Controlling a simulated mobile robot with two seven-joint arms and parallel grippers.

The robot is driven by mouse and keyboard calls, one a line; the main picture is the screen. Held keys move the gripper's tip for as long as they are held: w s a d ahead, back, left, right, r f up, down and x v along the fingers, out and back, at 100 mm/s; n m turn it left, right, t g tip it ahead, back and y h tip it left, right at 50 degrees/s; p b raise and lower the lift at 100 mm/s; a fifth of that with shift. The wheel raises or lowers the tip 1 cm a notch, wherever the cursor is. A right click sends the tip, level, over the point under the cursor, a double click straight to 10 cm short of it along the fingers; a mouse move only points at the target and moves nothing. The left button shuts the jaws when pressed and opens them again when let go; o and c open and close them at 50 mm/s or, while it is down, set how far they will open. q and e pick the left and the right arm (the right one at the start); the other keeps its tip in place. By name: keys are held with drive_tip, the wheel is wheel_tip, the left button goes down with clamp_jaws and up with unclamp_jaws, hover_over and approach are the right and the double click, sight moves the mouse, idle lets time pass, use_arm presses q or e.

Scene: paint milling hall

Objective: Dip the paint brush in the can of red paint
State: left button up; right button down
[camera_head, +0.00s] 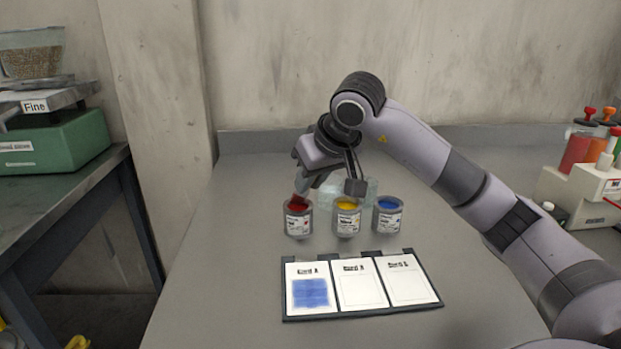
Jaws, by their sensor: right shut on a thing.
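The can of red paint (299,220) stands at the left of a row of three small cans. My right gripper (316,179) reaches in from the right and hangs just above and behind the cans. It is shut on the paint brush (301,186), of which little shows; its lower end is at the mouth of the red can. I cannot tell how deep the bristles are. The yellow can (347,220) is in the middle and the blue can (388,218) at the right. My left gripper is not in view.
In front lies a dark holder (365,312) with three white cards; the left card (311,272) has a blue painted patch. A rack of colored bottles (590,187) stands at the far right. The table's left side is clear.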

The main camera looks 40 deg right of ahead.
wheel_tip(320, 180, up, 2)
drive_tip(key=shift+p, duration=0.65)
wheel_tip(320, 180, up, 3)
drive_tip(key=p, duration=0.2)
drive_tip(key=shift+f+p, duration=0.1)
drive_tip(key=shift+p, duration=0.2)
drive_tip(key=shift+r+p, duration=0.6)
drive_tip(key=shift+r, duration=0.05)
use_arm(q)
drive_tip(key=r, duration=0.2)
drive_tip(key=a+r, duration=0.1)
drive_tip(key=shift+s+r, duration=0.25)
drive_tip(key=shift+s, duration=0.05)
use_arm(e)
drive_tip(key=shift+f, duration=0.1)
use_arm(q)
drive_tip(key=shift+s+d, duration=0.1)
